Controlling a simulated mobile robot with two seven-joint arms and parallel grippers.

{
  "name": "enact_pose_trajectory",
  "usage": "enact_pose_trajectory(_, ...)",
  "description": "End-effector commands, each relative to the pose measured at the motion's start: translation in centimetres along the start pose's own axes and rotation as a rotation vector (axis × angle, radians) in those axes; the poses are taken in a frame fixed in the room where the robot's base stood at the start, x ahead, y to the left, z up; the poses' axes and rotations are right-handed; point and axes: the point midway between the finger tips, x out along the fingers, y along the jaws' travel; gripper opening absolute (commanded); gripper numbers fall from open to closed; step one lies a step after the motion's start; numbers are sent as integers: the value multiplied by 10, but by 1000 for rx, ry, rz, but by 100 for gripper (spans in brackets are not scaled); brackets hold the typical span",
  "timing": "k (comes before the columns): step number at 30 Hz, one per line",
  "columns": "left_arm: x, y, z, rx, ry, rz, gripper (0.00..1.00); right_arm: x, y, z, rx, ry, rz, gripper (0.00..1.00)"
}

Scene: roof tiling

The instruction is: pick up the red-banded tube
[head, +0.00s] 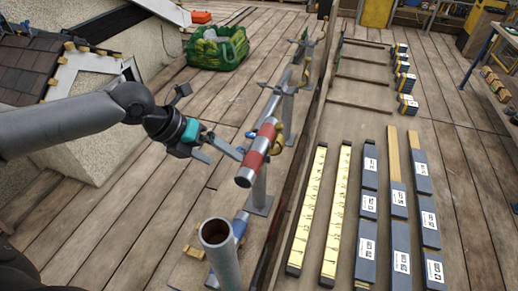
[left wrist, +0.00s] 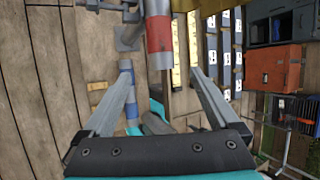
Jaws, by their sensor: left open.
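The red-banded tube (head: 250,168) is grey with red bands and lies tilted on top of a grey post stand in the head view. Its near end shows in the left wrist view (left wrist: 159,34), at the top between my finger lines. My left gripper (head: 226,157) is open and empty, just left of the tube's near end in the head view. In the left wrist view its two fingertips (left wrist: 160,68) are spread wide, with the tube's end ahead of them. Whether a finger touches the tube cannot be told. My right gripper is in neither view.
An upright grey pipe (head: 220,258) stands in front, with a blue-banded piece (head: 240,224) beside it. Yellow measuring strips (head: 308,210) and dark tile stacks (head: 368,205) lie to the right.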

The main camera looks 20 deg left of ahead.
Motion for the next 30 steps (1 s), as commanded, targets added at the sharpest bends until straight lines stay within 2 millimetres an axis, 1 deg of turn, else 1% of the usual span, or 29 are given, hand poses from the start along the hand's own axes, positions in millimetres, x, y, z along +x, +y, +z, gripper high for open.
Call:
enact_pose_trajectory(1,8,-1,0,-3,-1,-4,95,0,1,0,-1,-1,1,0)
enact_pose_trajectory(6,29,-1,0,-3,-1,-3,95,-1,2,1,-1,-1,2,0)
enact_pose_trajectory(10,41,0,0,-2,0,-1,95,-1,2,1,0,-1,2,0)
enact_pose_trajectory(17,50,-1,0,-2,0,0,95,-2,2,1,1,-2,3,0)
enact_pose_trajectory(27,89,-2,0,-3,0,0,95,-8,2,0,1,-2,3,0)
enact_pose_trajectory(30,96,-2,-1,-2,0,0,95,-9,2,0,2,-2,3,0)
